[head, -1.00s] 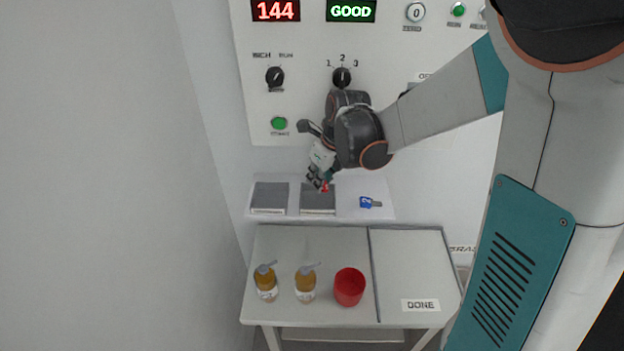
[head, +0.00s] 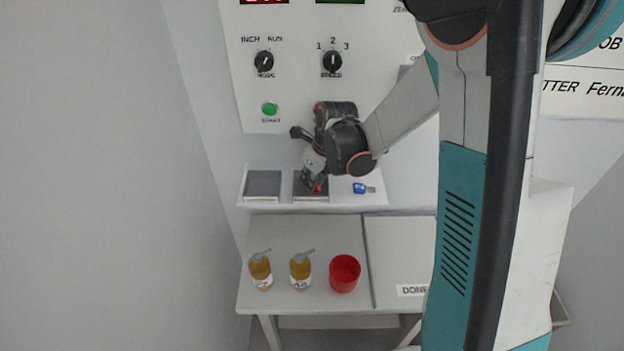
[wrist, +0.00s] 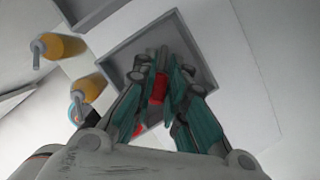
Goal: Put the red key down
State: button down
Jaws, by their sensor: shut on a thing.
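The red key (head: 318,187) is held between the fingertips of my gripper (head: 314,182), over the right-hand grey tray (head: 311,198) on the white shelf. In the wrist view the red key (wrist: 157,89) shows between the two closed fingers (wrist: 160,80), with the grey square tray (wrist: 205,30) behind it. Part of the key is hidden by the fingers. I cannot tell whether the key touches the tray floor. A blue key (head: 361,188) lies on the shelf to the right of that tray.
A second grey tray (head: 263,184) sits to the left on the shelf. Below, a table carries two amber bottles (head: 260,272) and a red cup (head: 344,274), with a bare section marked DONE (head: 398,255) on its right. A control panel (head: 290,90) rises behind.

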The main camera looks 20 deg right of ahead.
jog(key=shift+f, duration=0.25)
jog(key=c, duration=1.6)
grip_release()
jog(key=shift+r, duration=0.15)
jog(key=shift+r, duration=0.2)
jog(key=p+v, duration=0.2)
jog(key=v, duration=0.9)
jog(key=s+r+n+t, duration=0.2)
jog(key=s+r+n, duration=0.2)
jog(key=s+n, duration=0.6)
jog(key=s+a+r+n+t+h, duration=0.1)
jog(key=s+r+n, duration=0.4)
jog(key=n, duration=1.5)
jog(key=shift+s+a+r+n+t+h, duration=0.3)
jog(key=shift+s+t, duration=0.3)
jog(key=shift+s, duration=2)
